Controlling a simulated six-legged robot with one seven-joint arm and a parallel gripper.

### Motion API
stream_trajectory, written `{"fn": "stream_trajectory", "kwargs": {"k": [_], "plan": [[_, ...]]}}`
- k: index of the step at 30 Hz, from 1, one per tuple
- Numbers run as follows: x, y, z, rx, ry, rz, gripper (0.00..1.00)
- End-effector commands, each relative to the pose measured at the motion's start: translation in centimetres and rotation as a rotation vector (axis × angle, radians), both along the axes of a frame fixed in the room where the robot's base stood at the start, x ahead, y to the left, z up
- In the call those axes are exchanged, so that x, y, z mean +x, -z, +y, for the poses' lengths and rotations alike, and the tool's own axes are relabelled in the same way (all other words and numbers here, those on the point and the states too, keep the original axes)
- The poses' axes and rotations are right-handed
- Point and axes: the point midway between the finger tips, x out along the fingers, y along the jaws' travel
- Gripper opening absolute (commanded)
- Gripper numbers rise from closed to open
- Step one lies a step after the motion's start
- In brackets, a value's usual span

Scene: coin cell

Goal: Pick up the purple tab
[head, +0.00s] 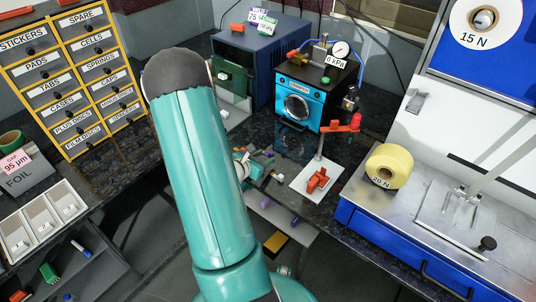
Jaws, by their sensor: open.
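Two small purple pieces lie on the pale shelf (285,229) below the dark worktop, one just right of my arm (266,203) and one farther right (294,221). They are too small for me to tell which is the purple tab. My gripper (262,167) shows only in part, beyond the right side of my teal arm and above the shelf. It is open, and its fingertips are hard to make out. I see no purple piece held in it. My arm hides much of the middle of the scene.
A white plate with a red-orange fixture (317,180) stands close to the right of my gripper. Behind are a blue press (300,98) and a dark blue box (262,60). A yellow roll (388,167) sits on the right bench. Labelled drawers (75,80) stand left.

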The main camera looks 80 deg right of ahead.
Motion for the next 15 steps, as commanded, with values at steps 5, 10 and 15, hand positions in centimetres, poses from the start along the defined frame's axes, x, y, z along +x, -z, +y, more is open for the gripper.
{"fn": "stream_trajectory", "kwargs": {"k": [5, 10, 15], "plan": [[-0.8, 0.6, -1.7, -0.001, 0.004, -0.001, 0.42], [-1.6, 1.5, -3.9, -0.001, 0.002, -0.001, 0.42], [-1.8, 1.8, -4.6, -0.002, 0.000, -0.002, 0.42]]}}
